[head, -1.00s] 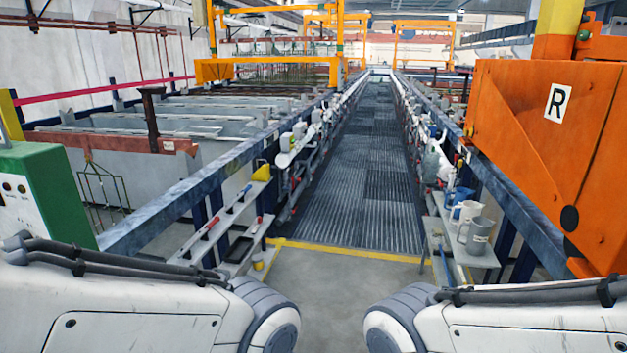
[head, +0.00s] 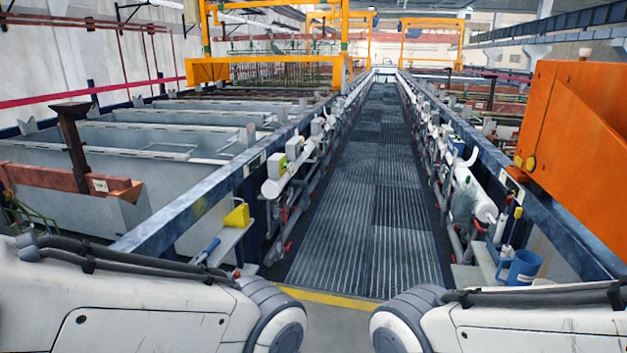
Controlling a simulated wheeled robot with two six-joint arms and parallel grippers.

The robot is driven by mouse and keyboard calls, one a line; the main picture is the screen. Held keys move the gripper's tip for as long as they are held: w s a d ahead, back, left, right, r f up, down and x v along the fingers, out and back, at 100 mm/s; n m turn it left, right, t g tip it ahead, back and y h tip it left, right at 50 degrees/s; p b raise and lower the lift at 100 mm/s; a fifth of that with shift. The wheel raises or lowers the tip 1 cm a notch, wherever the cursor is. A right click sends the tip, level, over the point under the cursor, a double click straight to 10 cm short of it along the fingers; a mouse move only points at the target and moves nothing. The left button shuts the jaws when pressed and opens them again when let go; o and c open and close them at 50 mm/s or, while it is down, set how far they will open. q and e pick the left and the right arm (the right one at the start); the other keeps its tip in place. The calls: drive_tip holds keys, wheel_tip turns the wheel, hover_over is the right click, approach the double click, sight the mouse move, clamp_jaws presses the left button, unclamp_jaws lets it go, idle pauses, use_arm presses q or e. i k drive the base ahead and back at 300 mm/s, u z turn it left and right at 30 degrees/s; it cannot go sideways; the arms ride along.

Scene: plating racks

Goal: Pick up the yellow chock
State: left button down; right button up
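The yellow chock (head: 237,215) is a small wedge-shaped block. It sits at the far end of a narrow grey shelf (head: 228,240) on the left side of the walkway, beside the blue rail. My two white arms come in from the lower left and lower right corners. Neither gripper shows in the head view. The chock is beyond my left arm and nothing holds it.
A ribbed grey walkway (head: 375,180) runs ahead between two blue rails, with a yellow floor line (head: 330,299) at its near end. A blue jug (head: 522,268) stands on the right shelf. An orange machine (head: 580,150) is at right. Grey tanks (head: 140,140) fill the left.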

sight(239, 217)
drive_tip(key=i, duration=3.3)
drive_tip(key=u, duration=2.05)
